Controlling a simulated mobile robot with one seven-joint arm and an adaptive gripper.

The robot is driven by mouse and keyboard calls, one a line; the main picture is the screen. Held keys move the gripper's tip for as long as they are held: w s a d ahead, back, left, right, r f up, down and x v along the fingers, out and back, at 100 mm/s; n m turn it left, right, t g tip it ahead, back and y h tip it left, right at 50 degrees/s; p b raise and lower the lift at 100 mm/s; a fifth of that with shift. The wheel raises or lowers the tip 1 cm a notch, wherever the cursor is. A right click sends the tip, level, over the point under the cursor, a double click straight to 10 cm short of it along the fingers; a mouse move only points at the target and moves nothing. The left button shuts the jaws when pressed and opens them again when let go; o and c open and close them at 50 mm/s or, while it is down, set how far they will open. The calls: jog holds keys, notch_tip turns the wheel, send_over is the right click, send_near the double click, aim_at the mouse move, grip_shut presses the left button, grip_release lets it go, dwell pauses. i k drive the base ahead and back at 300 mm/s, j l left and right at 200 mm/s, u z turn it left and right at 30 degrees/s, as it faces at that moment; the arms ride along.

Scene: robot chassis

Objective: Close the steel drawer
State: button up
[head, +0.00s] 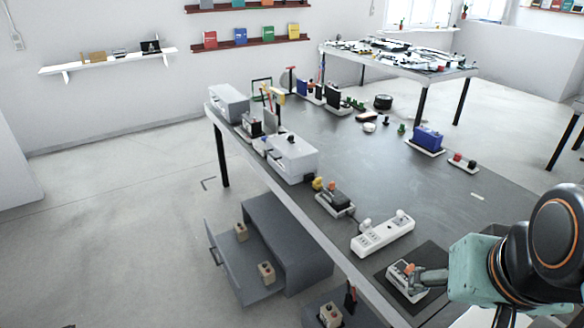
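The steel drawer (268,292) is pulled out of a dark grey cabinet (290,232) beneath the near left edge of the long table. Its front panel (222,262) faces left, well apart from the cabinet body. Two small beige blocks with dark tops (241,232) (266,272) lie inside it. My arm enters at the lower right, above the table. My gripper (425,277) seems to be the grey part ahead of the teal housing, close to a small white device. Its fingers are not clear. It is far to the right of the drawer.
The long dark table (385,175) carries a white power strip (383,236), white boxes and small devices. Its edge and leg (220,155) lie near the cabinet. Another beige block (330,314) sits below the table. Open floor (120,240) lies left of the drawer.

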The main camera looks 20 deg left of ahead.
aim_at(239, 262)
jog(key=k+j+u, duration=0.2)
jog(key=u, duration=0.15)
jog(key=k+j+u, duration=0.1)
jog(key=j+u, duration=0.25)
jog(key=k+j+u, duration=0.1)
jog(key=j+u, duration=0.25)
jog(key=i+j, duration=0.1)
jog(key=i, duration=0.45)
jog(key=i+j, duration=0.1)
jog(key=i, duration=0.45)
